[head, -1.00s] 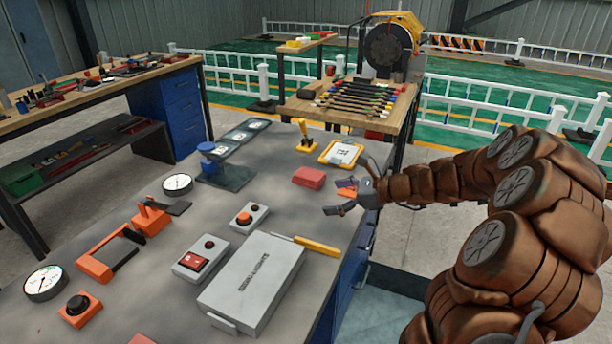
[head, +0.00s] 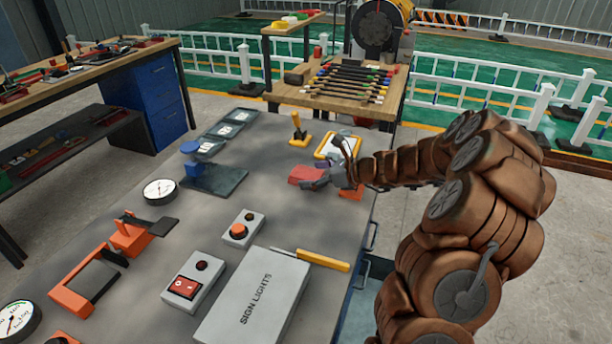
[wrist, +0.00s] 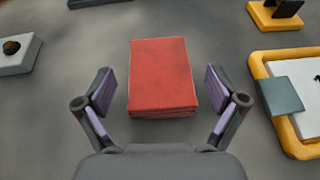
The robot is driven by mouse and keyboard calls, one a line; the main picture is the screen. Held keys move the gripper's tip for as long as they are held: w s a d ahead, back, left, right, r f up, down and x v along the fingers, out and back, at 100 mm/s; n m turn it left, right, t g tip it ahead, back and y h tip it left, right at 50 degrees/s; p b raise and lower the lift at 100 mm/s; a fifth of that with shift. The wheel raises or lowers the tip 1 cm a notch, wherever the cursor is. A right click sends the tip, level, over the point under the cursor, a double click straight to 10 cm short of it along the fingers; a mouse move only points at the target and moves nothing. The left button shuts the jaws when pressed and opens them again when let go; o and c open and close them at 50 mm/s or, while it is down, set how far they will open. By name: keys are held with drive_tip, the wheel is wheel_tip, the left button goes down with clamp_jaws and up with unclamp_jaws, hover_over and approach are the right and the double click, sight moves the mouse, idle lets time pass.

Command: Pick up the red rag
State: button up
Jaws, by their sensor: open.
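The red rag (head: 305,174) is a folded stack lying flat on the grey table, near its right edge. In the wrist view the rag (wrist: 161,76) lies straight ahead, with its near edge between my fingers. My gripper (wrist: 160,90) is open, with one purple-padded finger on each side of the rag and a gap to each. In the head view my gripper (head: 322,178) comes in from the right and hides part of the rag's right side.
A yellow-framed clipboard (head: 338,147) and a yellow-based lever (head: 298,132) stand close behind the rag. An orange block (head: 351,193) is beside my gripper. A yellow-handled tool (head: 322,261) and the sign lights box (head: 255,305) lie nearer. The table between them is clear.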

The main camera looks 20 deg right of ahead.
drive_tip(key=shift+x, duration=0.95)
drive_tip(key=shift+c, duration=0.4)
drive_tip(key=c, duration=1.1)
